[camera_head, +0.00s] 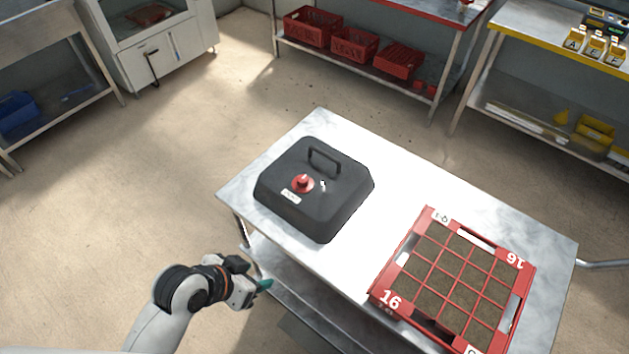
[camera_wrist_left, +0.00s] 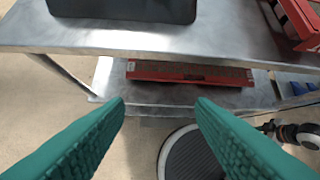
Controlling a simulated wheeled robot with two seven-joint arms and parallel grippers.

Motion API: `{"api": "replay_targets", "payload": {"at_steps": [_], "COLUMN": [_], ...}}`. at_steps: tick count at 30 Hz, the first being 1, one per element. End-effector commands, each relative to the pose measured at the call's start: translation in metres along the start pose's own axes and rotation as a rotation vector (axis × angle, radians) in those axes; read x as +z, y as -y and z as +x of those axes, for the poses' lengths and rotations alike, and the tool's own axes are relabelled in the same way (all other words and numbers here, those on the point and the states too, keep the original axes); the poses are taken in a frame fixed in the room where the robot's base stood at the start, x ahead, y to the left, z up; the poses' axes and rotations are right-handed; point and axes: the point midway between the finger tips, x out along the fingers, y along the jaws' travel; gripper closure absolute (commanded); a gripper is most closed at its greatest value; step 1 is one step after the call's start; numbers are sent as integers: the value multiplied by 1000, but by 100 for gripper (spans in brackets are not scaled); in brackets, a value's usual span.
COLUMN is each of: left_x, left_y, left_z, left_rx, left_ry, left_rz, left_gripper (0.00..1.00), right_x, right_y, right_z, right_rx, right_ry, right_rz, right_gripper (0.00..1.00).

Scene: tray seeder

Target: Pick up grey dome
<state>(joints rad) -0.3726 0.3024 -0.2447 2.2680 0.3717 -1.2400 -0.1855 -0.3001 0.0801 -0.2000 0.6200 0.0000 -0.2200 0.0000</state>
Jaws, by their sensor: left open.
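The dark grey dome (camera_head: 335,207) sits on the left half of the metal table. It is a boxy cover with a black loop handle (camera_head: 323,160) and a red knob (camera_head: 302,183) on top. The lower part of its side shows at the top of the left wrist view (camera_wrist_left: 122,9). My left gripper (camera_head: 266,285) is beside the table's near left edge, apart from the dome and lower left of it. Its teal fingers are spread with nothing between them in the left wrist view (camera_wrist_left: 160,104). My right gripper is not seen.
A red tray marked 16 (camera_head: 404,254), with soil-filled cells, lies on the right of the metal table (camera_head: 394,174). A lower shelf (camera_wrist_left: 112,82) holds a flat red tray (camera_wrist_left: 190,82). Benches with red crates (camera_head: 352,45) stand behind. Open floor lies left.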

Motion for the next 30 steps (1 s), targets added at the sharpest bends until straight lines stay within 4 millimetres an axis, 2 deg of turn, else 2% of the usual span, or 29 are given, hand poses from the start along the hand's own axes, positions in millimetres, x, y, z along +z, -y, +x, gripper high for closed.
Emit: {"api": "replay_targets", "payload": {"at_steps": [5,8,11,15,18,21,25,30], "left_x": [44,70,96,125,137,145,157,171], "left_y": [6,1,-18,-59,-82,-92,-88,-80], "left_z": [9,14,17,14,10,9,21,47], "left_rx": [-133,-202,-241,-229,-204,-189,-189,-190], "left_ry": [159,261,366,483,530,554,561,559], "left_rz": [166,239,282,280,263,251,245,246], "left_gripper": [50,50,50,50,50,50,50,50], "right_x": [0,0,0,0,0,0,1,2], "right_y": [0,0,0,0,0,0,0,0], "right_z": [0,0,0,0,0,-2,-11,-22], "right_rx": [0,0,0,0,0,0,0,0], "right_ry": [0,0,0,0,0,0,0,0], "right_rz": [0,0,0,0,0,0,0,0], "right_gripper": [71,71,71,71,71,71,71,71]}}
